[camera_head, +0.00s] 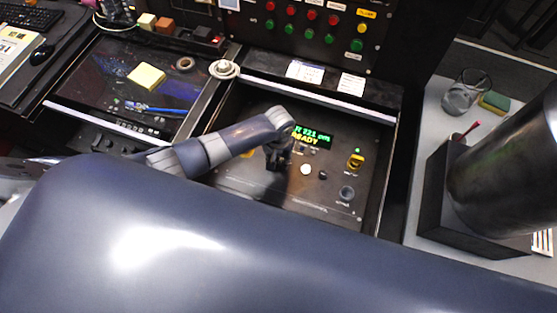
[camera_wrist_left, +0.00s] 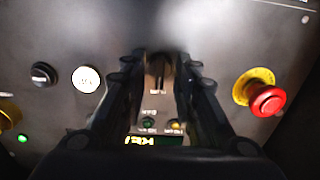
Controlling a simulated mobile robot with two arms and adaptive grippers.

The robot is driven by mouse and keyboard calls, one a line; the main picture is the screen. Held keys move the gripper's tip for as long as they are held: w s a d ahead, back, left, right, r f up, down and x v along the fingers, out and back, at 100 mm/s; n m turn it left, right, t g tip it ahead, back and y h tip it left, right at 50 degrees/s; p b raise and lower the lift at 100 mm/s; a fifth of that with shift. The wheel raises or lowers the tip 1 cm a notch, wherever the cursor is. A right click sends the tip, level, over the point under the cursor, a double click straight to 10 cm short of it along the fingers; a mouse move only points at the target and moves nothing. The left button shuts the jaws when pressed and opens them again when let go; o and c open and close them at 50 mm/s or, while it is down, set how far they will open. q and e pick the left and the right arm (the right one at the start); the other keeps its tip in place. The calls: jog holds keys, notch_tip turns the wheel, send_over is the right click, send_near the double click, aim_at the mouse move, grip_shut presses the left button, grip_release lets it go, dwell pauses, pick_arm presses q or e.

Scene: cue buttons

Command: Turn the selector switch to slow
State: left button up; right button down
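A dark control panel (camera_head: 237,178) with a green and yellow lit display (camera_head: 312,137) is in the middle of the head view. My left gripper (camera_head: 278,163) points down at the panel, left of the display. In the left wrist view my left gripper (camera_wrist_left: 160,85) has its two fingers apart, one on each side of a dark knob (camera_wrist_left: 160,68), seemingly the selector switch. I cannot tell whether the fingers touch it. Its label is too blurred to read. In the head view the gripper hides this knob. My right gripper is not in view.
A red button (camera_wrist_left: 268,98) on a yellow base is beside the gripper. On the other side are a white button (camera_wrist_left: 86,79) and a black knob (camera_wrist_left: 43,74). Raised edges frame the panel. A glass (camera_head: 460,94) stands on the white surface at right.

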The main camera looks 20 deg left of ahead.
aim_at(279, 164)
pick_arm(q)
jog(key=shift+r, duration=0.15)
notch_tip(279, 164, up, 12)
dwell(0.6)
jog(key=shift+s+f, duration=0.1)
jog(key=shift+f, duration=0.15)
